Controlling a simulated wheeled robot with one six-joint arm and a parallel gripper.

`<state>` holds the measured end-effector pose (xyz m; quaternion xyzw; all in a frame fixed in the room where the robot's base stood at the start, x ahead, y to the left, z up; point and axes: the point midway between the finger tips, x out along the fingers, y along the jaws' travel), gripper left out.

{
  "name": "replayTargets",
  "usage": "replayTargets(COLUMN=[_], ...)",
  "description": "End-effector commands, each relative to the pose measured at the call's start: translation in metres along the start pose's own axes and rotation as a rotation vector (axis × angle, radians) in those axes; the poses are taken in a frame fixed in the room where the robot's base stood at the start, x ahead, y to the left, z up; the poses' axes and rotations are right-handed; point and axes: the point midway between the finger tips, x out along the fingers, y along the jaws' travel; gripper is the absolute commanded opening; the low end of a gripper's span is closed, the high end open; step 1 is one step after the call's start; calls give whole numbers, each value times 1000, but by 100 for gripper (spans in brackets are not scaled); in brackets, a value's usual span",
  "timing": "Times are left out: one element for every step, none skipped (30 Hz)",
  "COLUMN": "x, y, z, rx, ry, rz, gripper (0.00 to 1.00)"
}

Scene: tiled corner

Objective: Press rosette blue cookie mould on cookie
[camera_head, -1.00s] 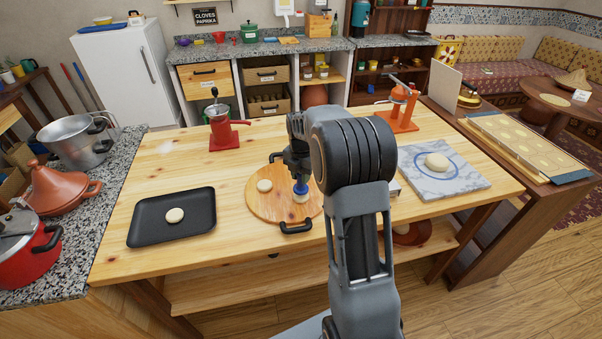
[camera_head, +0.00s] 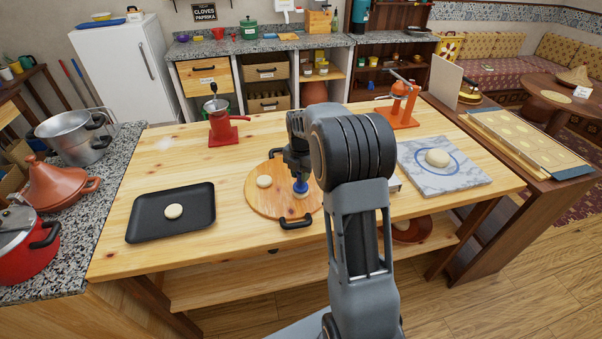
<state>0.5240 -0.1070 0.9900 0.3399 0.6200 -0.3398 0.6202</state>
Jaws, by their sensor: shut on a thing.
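My gripper (camera_head: 298,166) is shut on the blue cookie mould (camera_head: 301,186) above the round wooden board (camera_head: 258,200). The mould is upright and looks to be right over or touching a pale cookie (camera_head: 301,194) on the board; the contact is too small to tell. My arm hides the board's right side. The mould's rosette face is hidden.
A black tray (camera_head: 142,228) with one cookie (camera_head: 173,211) lies at the left. A marble slab (camera_head: 470,178) with dough (camera_head: 437,158) is at the right. A red grinder (camera_head: 221,126) and an orange press (camera_head: 399,105) stand at the back. The table's front left is clear.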

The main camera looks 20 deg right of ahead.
Motion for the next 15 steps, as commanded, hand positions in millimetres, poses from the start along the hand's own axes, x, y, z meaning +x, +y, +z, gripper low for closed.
replayTargets(x=[0, 1, 1, 2, 2, 2, 3, 3, 4, 4, 4, 5, 5, 6, 6], y=[0, 0, 0, 0, 0, 0, 0, 0, 0, 0, 0, 0, 0, 0, 0], z=[0, 0, 0, 0, 0, 0, 0, 0, 0, 0, 0, 0, 0, 0, 0], rx=[0, 0, 0, 0, 0, 0, 0, 0, 0, 0, 0, 0, 0, 0, 0], ry=[0, 0, 0, 0, 0, 0, 0, 0, 0, 0, 0, 0, 0, 0, 0], rz=[0, 0, 0, 0, 0, 0, 0, 0, 0, 0, 0, 0, 0, 0, 0], gripper=[9, 9, 9, 9, 9, 9, 9, 9, 9, 9, 9, 9, 9, 9, 9])
